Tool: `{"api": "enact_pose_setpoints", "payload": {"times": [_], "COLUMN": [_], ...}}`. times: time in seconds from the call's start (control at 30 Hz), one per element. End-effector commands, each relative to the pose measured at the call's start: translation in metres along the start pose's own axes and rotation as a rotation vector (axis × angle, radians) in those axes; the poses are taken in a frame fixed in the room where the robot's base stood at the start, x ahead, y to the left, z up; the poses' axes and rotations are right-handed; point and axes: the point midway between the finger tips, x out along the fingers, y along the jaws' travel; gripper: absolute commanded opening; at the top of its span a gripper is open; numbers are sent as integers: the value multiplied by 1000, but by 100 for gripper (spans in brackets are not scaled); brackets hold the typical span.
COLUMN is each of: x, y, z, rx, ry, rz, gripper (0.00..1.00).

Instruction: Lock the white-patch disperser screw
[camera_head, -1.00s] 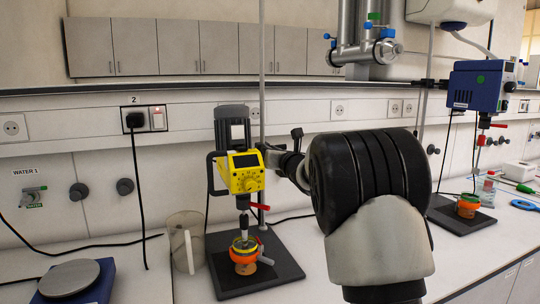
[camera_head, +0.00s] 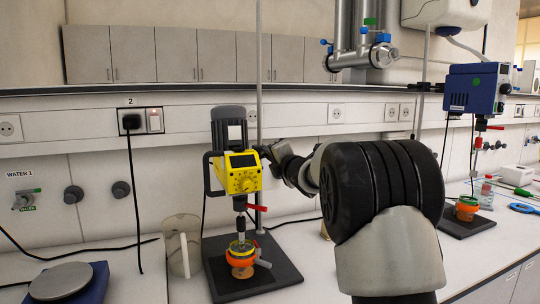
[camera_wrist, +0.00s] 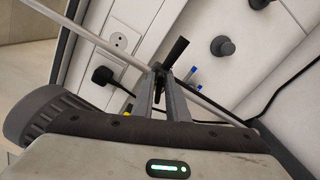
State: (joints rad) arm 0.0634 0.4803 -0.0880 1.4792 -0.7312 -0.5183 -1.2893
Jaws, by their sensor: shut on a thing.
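The yellow-fronted disperser (camera_head: 238,172) hangs on a metal pole at the bench's middle, with a grey motor housing and a small pale patch above the yellow part. In the wrist view, my gripper (camera_wrist: 165,78) is shut on a black screw handle (camera_wrist: 177,50) next to the pole (camera_wrist: 95,42). In the head view, my gripper (camera_head: 266,153) reaches in at the right of the disperser, close to the pole; its fingertips and the screw are mostly hidden there. The disperser's shaft points down into an orange-ringed vessel (camera_head: 241,257) on the black base plate.
A clear jug (camera_head: 181,246) stands left of the base plate (camera_head: 280,274), and a balance (camera_head: 62,282) at the front left. A blue disperser (camera_head: 474,90) with a green dot stands at the right. The wall with sockets and cables is close behind.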

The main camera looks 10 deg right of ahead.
Motion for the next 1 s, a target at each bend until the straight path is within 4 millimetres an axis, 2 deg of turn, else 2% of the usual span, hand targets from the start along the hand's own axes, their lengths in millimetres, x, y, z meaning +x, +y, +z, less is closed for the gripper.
{"api": "enact_pose_setpoints", "payload": {"times": [0.2, 0.5, 1.0], "x": [0, 0, 0], "y": [-3, -6, -7], "z": [0, -1, -2], "rx": [183, 361, 441], "ry": [0, 0, 0], "rz": [-2, -2, -2], "gripper": [0, 0, 0]}}
